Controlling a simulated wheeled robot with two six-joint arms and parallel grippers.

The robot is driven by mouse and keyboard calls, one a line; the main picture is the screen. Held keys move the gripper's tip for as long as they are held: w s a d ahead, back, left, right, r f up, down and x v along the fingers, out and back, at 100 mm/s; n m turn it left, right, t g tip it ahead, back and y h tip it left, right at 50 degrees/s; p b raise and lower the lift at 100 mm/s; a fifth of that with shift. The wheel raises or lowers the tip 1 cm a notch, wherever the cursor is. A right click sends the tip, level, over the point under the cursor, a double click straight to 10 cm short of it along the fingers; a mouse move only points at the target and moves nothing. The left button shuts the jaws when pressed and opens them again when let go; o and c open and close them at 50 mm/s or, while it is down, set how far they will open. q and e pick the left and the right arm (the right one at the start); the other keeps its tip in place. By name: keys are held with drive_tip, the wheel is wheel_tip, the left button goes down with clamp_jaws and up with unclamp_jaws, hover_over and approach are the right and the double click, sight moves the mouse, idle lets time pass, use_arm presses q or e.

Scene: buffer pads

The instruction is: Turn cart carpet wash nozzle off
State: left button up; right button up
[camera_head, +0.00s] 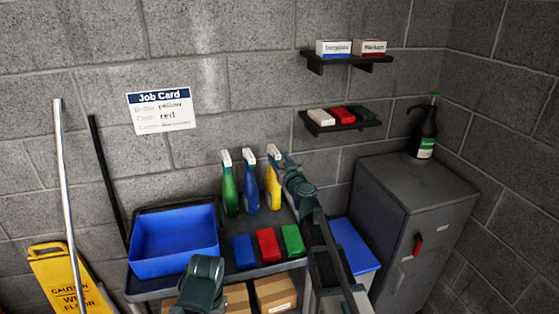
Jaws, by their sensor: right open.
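Three spray bottles stand upright in a row at the back of the cart (200,282): a green one (230,190), a blue one (250,192) and a yellow one (273,188), each with a pale nozzle head. Their labels are too small to read, so I cannot tell which is carpet wash. My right gripper (284,161) is open at the head of the yellow bottle and partly hides it; contact is unclear. My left gripper (203,268) is low over the cart's front, its fingers not distinguishable.
A blue tub (173,240) and blue, red and green cloths (266,245) lie on the cart, with cartons below. A grey cabinet (400,210) bears a dark pump bottle (424,135). Wall shelves (345,127) hang above. A yellow floor sign (55,275) stands left.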

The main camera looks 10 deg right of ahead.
drive_tip(key=s, duration=0.6)
drive_tip(key=shift+s+d, duration=0.3)
drive_tip(key=shift+s, duration=0.1)
